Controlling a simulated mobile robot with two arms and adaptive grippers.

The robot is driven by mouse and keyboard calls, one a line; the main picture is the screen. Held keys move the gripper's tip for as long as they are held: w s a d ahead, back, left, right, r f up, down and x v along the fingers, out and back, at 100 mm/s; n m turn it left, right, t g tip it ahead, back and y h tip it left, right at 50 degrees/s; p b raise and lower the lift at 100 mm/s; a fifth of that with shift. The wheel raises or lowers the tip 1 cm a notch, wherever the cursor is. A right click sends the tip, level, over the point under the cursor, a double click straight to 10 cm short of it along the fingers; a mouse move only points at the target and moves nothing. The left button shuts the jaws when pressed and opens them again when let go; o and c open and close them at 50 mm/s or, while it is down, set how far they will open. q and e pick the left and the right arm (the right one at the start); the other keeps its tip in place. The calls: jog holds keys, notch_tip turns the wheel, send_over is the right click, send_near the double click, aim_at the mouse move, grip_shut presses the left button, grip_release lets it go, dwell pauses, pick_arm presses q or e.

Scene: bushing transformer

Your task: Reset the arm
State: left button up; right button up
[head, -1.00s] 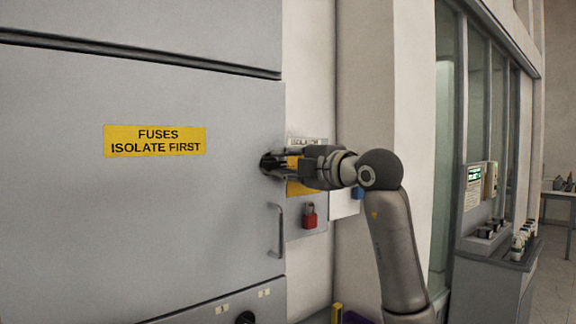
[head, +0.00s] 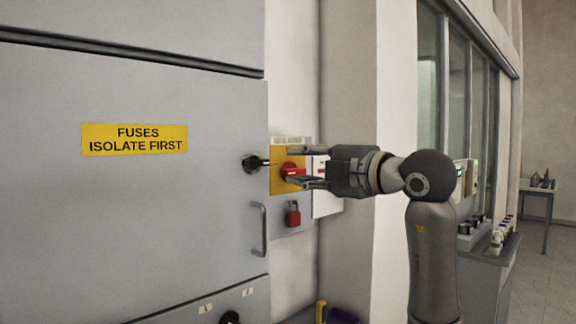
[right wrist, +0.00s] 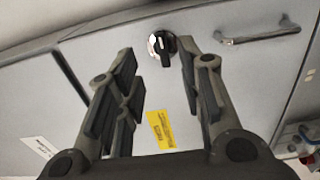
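My right gripper (head: 300,168) is open and empty in the head view, a little to the right of the black rotary knob (head: 255,163) on the grey cabinet door (head: 150,220). In the right wrist view the spread fingers (right wrist: 160,75) have a gap between them, with the knob (right wrist: 162,46) seen beyond the tips and apart from them. The gripper partly covers the yellow plate with the red switch (head: 291,171) in the head view. My left gripper is not in view.
A red padlock (head: 293,213) hangs below the red switch. A door handle (head: 259,230) sticks out below the knob. A yellow fuse label (head: 134,139) is on the door. A counter with several small items (head: 497,240) stands at the right, by glazed panels.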

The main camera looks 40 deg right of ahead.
jog(key=shift+s, duration=0.65)
jog(key=shift+a, duration=0.1)
